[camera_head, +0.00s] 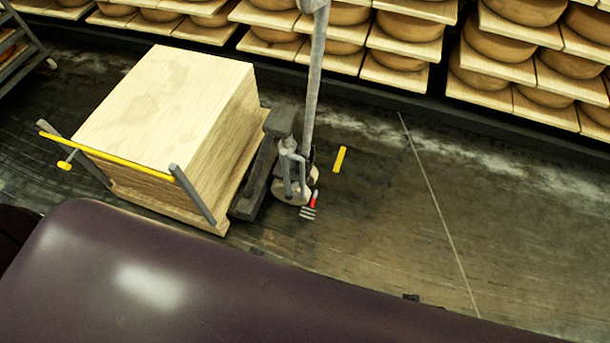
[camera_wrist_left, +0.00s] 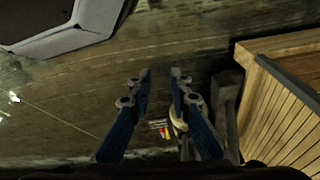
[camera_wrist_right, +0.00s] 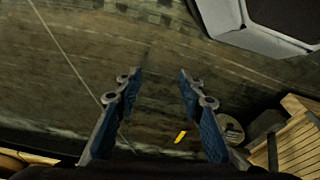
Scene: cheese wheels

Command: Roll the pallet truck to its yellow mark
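The pallet truck (camera_head: 266,165) is in the head view, grey, with an upright grey handle (camera_head: 316,80) that runs out of the top edge. It carries a block-shaped pale wooden load (camera_head: 165,105). The yellow mark (camera_head: 340,158) is a short strip on the floor, right of the truck and apart from it. The mark also shows in the right wrist view (camera_wrist_right: 180,136). My left gripper (camera_wrist_left: 160,74) is partly open, with nothing seen between its fingertips; part of the truck shows beyond its fingers. My right gripper (camera_wrist_right: 160,74) is open wider and empty. Neither gripper is in the head view.
Shelves of cheese wheels (camera_head: 400,60) line the back. A yellow bar (camera_head: 105,156) on grey posts stands at the load's near left side. A grey rack (camera_head: 20,55) is at far left. A small red-tipped item (camera_head: 311,204) is beside the truck. Floor on the right is clear.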

